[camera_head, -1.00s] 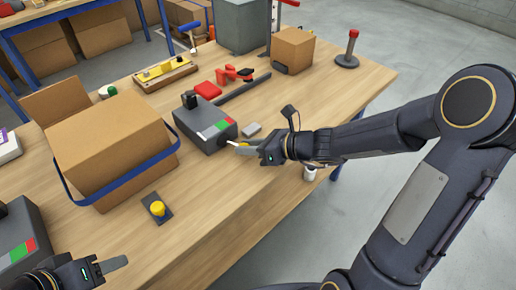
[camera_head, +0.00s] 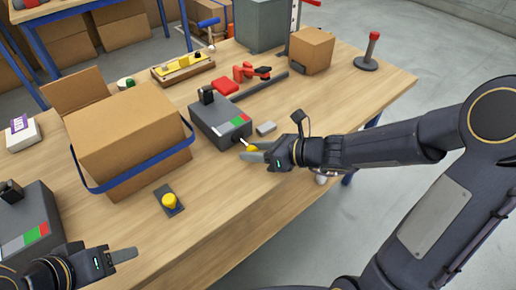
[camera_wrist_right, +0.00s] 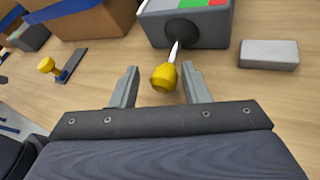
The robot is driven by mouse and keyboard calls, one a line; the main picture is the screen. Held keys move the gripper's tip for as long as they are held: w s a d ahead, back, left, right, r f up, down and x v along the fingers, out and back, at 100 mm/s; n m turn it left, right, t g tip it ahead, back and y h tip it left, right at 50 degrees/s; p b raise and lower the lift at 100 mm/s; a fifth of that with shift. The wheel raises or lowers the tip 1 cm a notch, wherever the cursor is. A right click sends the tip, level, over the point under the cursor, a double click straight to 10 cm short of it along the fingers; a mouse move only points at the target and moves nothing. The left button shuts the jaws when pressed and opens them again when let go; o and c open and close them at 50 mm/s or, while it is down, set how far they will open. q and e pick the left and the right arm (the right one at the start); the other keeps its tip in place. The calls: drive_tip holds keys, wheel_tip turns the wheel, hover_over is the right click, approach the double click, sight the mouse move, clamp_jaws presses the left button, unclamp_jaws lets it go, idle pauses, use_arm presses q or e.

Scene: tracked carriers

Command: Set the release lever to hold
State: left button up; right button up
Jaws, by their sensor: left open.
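A grey lever box (camera_head: 218,124) with a white, green and red strip stands on the wooden bench; its front also shows in the right wrist view (camera_wrist_right: 150,28). A thin metal lever with a yellow knob (camera_wrist_right: 163,77) sticks out of a dark round boot on its front. In the head view the right gripper (camera_head: 256,155) partly covers the knob. My left gripper (camera_head: 124,255) is open and empty at the lower left, near a second grey box (camera_head: 28,222) with a similar strip.
A cardboard box (camera_head: 130,130) with a blue strap stands left of the lever box. A yellow button on a dark plate (camera_head: 170,203) lies in front. A small grey block (camera_head: 266,128) lies right of the lever box. Red parts lie behind. The bench's front middle is clear.

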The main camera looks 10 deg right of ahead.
drive_tip(key=shift+o, duration=0.7)
drive_tip(key=shift+s+a, duration=0.1)
drive_tip(key=shift+a, duration=0.15)
use_arm(q)
drive_tip(key=shift+a, duration=0.1)
use_arm(e)
drive_tip(key=shift+d, duration=0.1)
use_arm(q)
drive_tip(key=shift+r, duration=0.2)
use_arm(e)
drive_tip(key=shift+d+r, duration=0.3)
drive_tip(key=shift+d, duration=0.2)
use_arm(q)
drive_tip(key=shift+r+p, duration=0.9)
drive_tip(key=shift+p, duration=0.2)
use_arm(e)
drive_tip(key=v, duration=0.6)
drive_tip(key=shift+s+d+r, duration=0.1)
drive_tip(key=shift+s+d, duration=0.1)
drive_tip(key=shift+s, duration=0.15)
